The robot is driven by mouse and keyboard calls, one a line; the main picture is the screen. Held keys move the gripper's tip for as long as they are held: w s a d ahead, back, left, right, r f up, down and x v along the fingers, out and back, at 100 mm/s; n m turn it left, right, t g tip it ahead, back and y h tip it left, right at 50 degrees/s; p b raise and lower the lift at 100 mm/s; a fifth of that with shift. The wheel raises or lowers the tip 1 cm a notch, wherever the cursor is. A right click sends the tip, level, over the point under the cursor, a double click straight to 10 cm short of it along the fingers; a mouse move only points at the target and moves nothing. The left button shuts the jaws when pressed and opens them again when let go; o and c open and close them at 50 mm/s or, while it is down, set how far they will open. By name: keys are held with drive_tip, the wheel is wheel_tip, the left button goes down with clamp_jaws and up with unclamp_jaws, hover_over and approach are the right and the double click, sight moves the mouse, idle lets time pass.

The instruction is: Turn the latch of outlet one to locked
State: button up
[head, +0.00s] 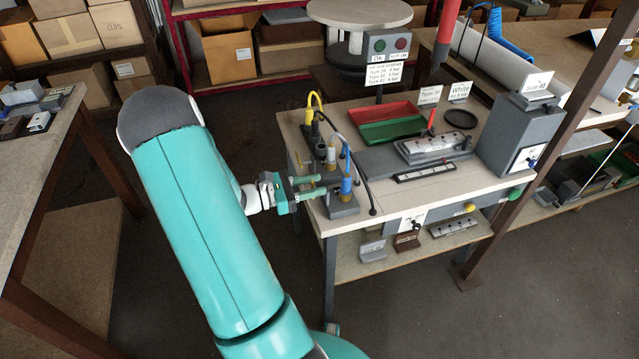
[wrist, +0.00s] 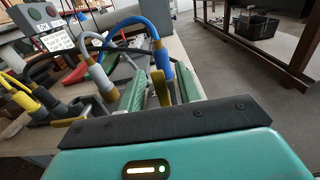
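My gripper (head: 322,185) reaches from the left to the row of hose outlets at the table's left edge. Its two green fingers are apart; in the wrist view my gripper (wrist: 162,90) has a yellow upright piece (wrist: 160,88), apparently a latch, between them, with gaps showing. A blue hose (wrist: 172,42) with a tan collar rises just behind it; the blue connector (head: 346,188) stands on the nearest grey block (head: 343,207) in the head view. A grey hose (wrist: 95,60) and a yellow hose (wrist: 22,95) stand farther left in the wrist view. I cannot read which outlet is number one.
The table (head: 390,200) also holds red and green trays (head: 390,122), a metal profile fixture (head: 435,147) and a grey machine box (head: 520,135). A sign with two buttons (head: 388,45) stands behind. Dark cables (head: 365,170) loop beside the outlets.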

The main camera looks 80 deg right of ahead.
drive_tip(key=shift+x, duration=1)
clamp_jaws()
